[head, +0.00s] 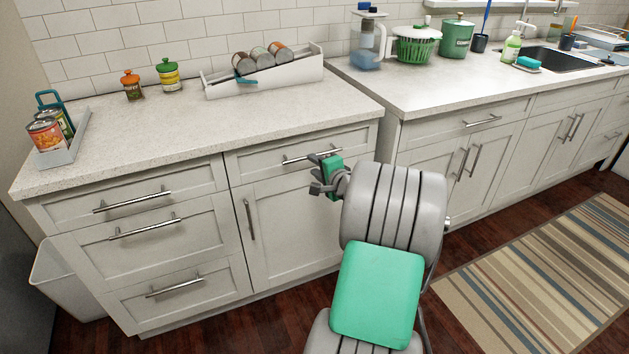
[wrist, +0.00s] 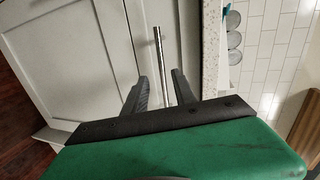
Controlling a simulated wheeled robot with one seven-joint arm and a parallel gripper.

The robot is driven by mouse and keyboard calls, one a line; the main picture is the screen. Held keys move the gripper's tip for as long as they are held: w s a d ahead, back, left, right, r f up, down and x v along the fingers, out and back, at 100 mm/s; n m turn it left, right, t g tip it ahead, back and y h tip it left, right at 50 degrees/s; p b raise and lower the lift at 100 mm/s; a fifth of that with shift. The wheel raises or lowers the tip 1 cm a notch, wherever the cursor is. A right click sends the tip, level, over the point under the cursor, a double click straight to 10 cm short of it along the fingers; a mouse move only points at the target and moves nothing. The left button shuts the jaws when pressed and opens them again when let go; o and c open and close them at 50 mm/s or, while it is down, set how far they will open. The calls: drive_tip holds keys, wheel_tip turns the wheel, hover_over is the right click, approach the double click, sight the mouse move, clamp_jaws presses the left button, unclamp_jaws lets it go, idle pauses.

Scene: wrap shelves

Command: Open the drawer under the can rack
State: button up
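The white can rack (head: 290,78) stands on the left counter against the tiled wall, with cans lying in it. Below it is a shut white drawer (head: 262,163) with a horizontal metal bar handle (head: 311,154). My gripper (head: 318,174) is at the right part of this drawer front, close to the handle. In the wrist view my gripper (wrist: 160,76) is open, and the bar handle (wrist: 158,48) lines up between its two dark fingers. Whether the fingers touch the bar or reach around it cannot be told. My gripper partly covers the drawer's right end in the head view.
A cabinet door (head: 285,225) with a vertical handle is under the drawer. A stack of drawers (head: 170,235) is to the left. A small tray (head: 66,152) with cans sits at the counter's left end. A striped rug (head: 545,285) lies at the right.

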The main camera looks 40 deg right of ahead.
drive_tip(key=shift+m+t+h, duration=0.3)
drive_tip(key=shift+m+h, duration=0.2)
drive_tip(key=shift+m, duration=0.2)
drive_tip(key=w+d, duration=0.1)
drive_tip(key=w, duration=0.1)
drive_tip(key=w+d+f, duration=0.1)
drive_tip(key=w+d, duration=0.3)
drive_tip(key=shift+w+f, duration=0.1)
drive_tip(key=shift+f, duration=0.2)
clamp_jaws()
idle(0.5)
